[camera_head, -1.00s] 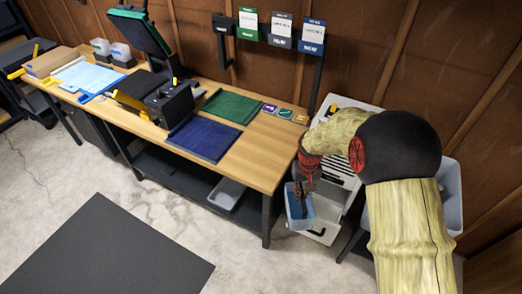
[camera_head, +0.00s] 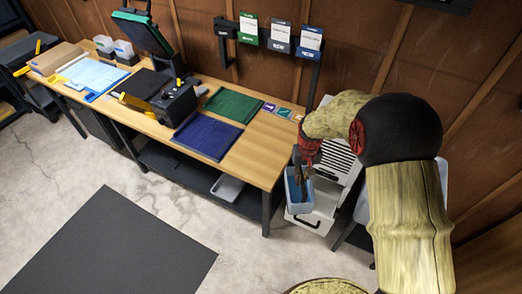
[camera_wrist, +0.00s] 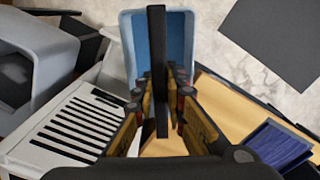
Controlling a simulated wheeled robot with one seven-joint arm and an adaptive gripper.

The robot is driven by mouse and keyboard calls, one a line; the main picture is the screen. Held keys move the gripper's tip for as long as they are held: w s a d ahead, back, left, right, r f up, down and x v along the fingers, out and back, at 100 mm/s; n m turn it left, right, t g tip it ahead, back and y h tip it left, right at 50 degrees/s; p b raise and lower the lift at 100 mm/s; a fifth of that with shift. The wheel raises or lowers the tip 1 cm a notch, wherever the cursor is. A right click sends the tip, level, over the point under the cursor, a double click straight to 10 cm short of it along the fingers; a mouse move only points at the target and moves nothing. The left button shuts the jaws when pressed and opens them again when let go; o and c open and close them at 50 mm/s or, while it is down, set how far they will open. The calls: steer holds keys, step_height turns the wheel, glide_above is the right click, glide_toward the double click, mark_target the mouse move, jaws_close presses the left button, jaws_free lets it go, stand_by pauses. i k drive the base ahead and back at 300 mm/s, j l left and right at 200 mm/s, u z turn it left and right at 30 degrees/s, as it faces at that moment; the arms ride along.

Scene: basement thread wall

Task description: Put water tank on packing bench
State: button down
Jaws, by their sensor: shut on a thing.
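The water tank (camera_head: 300,203) is a light grey-blue open box with a blue inside. It hangs upright in front of the white vented cabinet (camera_head: 327,203), right of the packing bench's near right corner. My gripper (camera_head: 302,174) reaches down at the tank and is shut on its dark upright bar. In the wrist view the tank (camera_wrist: 129,40) shows beyond the fingers, and the bar (camera_wrist: 158,60) stands between them. The packing bench (camera_head: 255,165) has a wooden top. Its bare right end also shows in the wrist view (camera_wrist: 235,100). The tank's underside is hidden.
The bench holds a blue mat (camera_head: 206,137), a green mat (camera_head: 234,106), small cards (camera_head: 284,112) and a black device (camera_head: 174,103). The bench's right end is mostly bare. A grey tray (camera_head: 227,187) sits on the lower shelf. A dark floor mat (camera_head: 110,245) lies in front.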

mark_target(261, 151)
steer(key=i+j+u, duration=0.15)
steer(key=j, duration=0.3)
steer(key=i+j+u, duration=0.15)
steer(key=j, duration=0.25)
steer(key=i+j+u, duration=0.15)
steer(key=j, duration=0.3)
steer(key=i+j+u, duration=0.15)
steer(key=j, duration=0.25)
